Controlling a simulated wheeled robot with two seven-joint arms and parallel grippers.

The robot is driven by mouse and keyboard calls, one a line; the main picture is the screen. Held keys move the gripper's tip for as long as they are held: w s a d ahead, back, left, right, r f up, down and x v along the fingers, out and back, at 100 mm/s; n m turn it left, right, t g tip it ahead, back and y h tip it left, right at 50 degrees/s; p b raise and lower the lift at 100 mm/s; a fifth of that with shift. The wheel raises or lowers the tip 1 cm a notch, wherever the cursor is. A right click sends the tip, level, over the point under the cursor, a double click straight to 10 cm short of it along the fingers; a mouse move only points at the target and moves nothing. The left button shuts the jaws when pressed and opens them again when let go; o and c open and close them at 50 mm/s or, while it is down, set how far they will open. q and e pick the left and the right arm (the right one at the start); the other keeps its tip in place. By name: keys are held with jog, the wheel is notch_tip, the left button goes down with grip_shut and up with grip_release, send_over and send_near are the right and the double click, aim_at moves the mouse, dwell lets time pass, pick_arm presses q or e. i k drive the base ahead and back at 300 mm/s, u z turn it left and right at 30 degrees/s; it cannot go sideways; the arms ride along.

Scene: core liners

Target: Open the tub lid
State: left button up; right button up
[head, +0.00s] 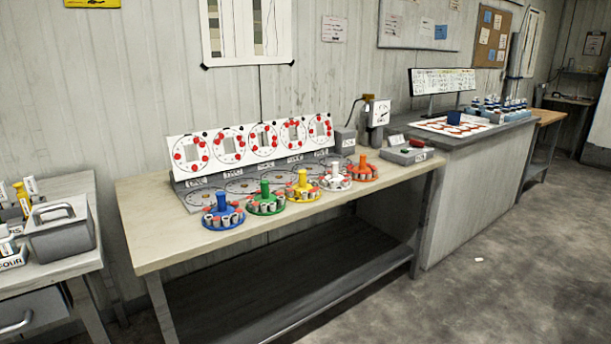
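A grey tub (62,243) stands near the right end of the left table. Its lid (58,216) lies on top and appears closed, with a grey bar handle (53,211) on it. The inside of the tub is hidden. Neither of my grippers shows in the head view.
A drawer (32,312) is below. A wooden bench (150,235) bears several coloured round carousels and a marked panel. The floor at right is mostly clear.

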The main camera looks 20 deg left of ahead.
aim_at(63, 211)
jog(key=u, duration=0.9)
jog(key=i, duration=1.05)
jog(key=u, duration=1.15)
